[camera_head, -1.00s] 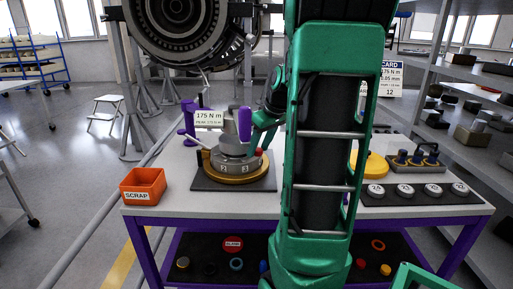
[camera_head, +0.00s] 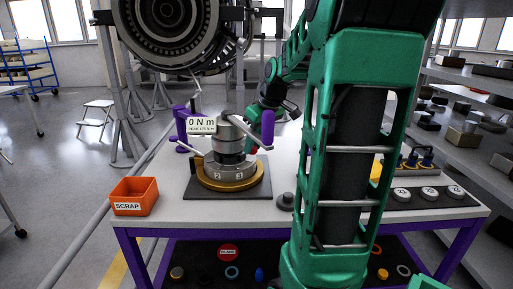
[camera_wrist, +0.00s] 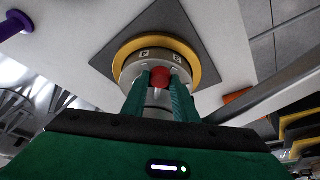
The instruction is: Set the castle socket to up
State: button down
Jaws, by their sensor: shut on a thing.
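The fixture (camera_head: 231,170) is a grey stepped cylinder on a yellow ring, with numbered faces; 2 and 3 face the head camera. I cannot tell for sure which part is the castle socket. My gripper is at the fixture's far side, mostly hidden behind the handle in the head view. In the wrist view my gripper (camera_wrist: 160,88) has its two green fingers close around a red knob (camera_wrist: 160,74), with the numbered fixture (camera_wrist: 153,55) just beyond.
A label above the fixture (camera_head: 201,125) reads 0 N m. The orange SCRAP bin (camera_head: 134,196) stands at the table's left corner. A small dark grey part (camera_head: 286,201) lies right of the mat (camera_head: 200,188). Numbered discs (camera_head: 429,194) stand at right. Shelving (camera_head: 480,110) lines the right side.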

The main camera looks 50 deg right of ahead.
jog(key=shift+w+r, duration=0.1)
jog(key=shift+r, duration=0.15)
jog(key=c, duration=1.4)
grip_release()
jog(key=shift+r, duration=0.1)
jog(key=shift+c, duration=0.2)
jog(key=v, duration=1)
jog(key=shift+s+r, duration=0.2)
jog(key=shift+s, duration=0.2)
